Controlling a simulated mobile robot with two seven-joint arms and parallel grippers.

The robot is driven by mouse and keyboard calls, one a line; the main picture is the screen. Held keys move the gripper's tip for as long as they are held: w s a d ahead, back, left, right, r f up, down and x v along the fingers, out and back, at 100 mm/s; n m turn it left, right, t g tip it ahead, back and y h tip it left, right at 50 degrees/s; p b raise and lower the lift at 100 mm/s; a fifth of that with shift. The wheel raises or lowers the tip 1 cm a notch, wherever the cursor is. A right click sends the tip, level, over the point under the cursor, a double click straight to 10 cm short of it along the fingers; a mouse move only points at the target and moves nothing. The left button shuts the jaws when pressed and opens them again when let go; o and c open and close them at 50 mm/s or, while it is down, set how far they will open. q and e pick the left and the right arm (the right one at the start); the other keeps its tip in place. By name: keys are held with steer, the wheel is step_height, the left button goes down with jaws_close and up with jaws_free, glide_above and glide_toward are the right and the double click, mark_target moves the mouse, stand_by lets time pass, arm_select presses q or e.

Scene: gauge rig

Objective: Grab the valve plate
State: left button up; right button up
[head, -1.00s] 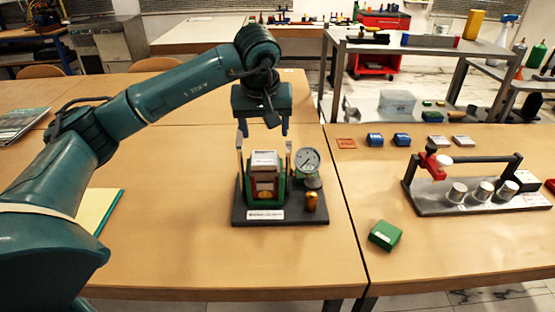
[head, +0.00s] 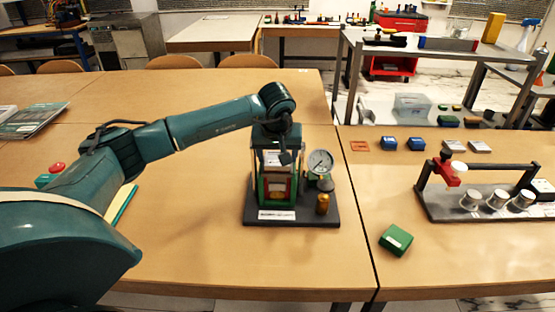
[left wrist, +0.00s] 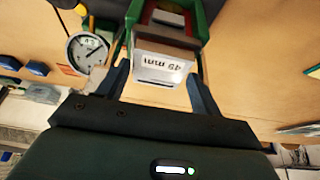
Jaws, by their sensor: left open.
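The gauge rig has a dark base (head: 333,205), a green frame (head: 262,188) and a dial gauge (head: 320,162). A pale plate marked "49 mm" (left wrist: 162,58) sits at the top of the frame; it seems to be the valve plate, but no such name is readable. My left gripper (head: 277,160) is open, pointing down over the frame. In the left wrist view its fingers (left wrist: 157,76) stand on either side of the pale plate; I cannot tell whether they touch it. In the head view the gripper hides the plate's top. My right gripper is out of view.
A green box (head: 395,240) lies on the right table. A rack with a red clamp and metal cylinders (head: 497,199) stands farther right. The table in front of the rig is clear.

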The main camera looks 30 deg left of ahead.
arm_select(q)
steer(key=shift+w+f, duration=0.1)
steer(key=shift+f, duration=0.2)
steer(key=shift+c, duration=0.4)
steer(key=shift+r, duration=0.1)
steer(key=c, duration=0.6)
steer(key=shift+c, duration=0.2)
